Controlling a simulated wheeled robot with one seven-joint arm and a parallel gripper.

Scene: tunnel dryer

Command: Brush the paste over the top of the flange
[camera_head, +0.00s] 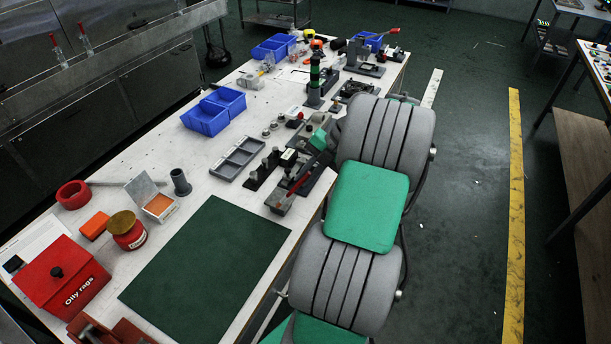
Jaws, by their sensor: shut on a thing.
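My gripper (312,168) is low over the right edge of the white bench, partly hidden by my own grey and green arm. It is shut on a slim red-handled tool, apparently the brush (298,184), which slants down to the left. The brush tip is too small to make out, and I cannot tell whether it touches anything. A red jar with a brass-coloured lid (127,230) stands at the near left; I cannot tell whether it holds the paste. I cannot pick out the flange for certain among the small grey parts near my gripper.
A grey divided tray (238,157) lies left of my gripper. Blue bins (213,112) stand behind it. A green mat (205,268) lies clear in front. A red "Oily rags" box (62,277) stands at the near left. A green-and-black post (315,82) rises beyond.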

